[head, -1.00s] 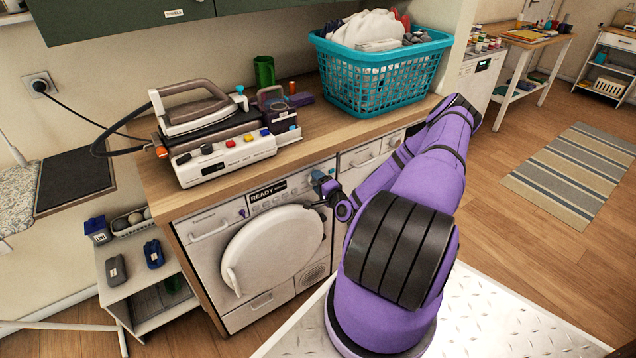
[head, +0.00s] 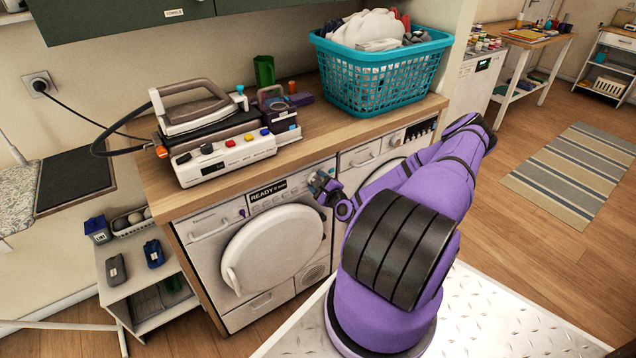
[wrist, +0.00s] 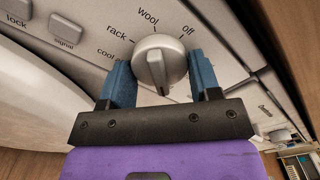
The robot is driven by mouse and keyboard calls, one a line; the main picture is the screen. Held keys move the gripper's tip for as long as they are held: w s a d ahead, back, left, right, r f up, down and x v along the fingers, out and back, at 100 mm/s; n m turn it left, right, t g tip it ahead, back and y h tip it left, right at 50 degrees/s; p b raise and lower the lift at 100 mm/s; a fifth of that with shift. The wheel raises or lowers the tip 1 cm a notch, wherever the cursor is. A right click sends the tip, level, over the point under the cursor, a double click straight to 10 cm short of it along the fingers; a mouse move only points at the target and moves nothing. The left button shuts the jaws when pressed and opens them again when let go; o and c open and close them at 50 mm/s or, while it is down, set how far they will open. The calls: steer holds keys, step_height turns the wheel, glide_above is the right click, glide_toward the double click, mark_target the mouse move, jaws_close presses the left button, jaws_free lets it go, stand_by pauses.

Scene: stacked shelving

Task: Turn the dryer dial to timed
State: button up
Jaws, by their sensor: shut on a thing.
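The dryer dial (wrist: 160,58) is a round grey-white knob with a raised grip bar, near the top middle of the wrist view. The labels "cool", "rack", "wool" and "off" show around it; no "timed" label is in sight. The bar runs nearly up and down the picture, and I cannot tell which label it points to. My gripper (wrist: 160,75) has one blue finger on each side of the dial and is shut on it. In the head view my gripper (head: 322,184) is at the right end of the dryer's panel and hides the dial. The dryer (head: 215,222) has its door shut.
"Lock" and "signal" buttons (wrist: 66,29) lie left of the dial. The wooden counter (head: 325,132) above holds a turquoise laundry basket (head: 380,75) and an iron on its station (head: 225,155). A second machine (head: 372,152) stands to the right.

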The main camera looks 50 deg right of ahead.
steer(key=shift+f+m, duration=0.1)
steer(key=shift+m, duration=0.4)
steer(key=o, duration=0.9)
steer(key=shift+s, duration=0.15)
steer(key=v, duration=1)
steer(key=shift+s, duration=0.3)
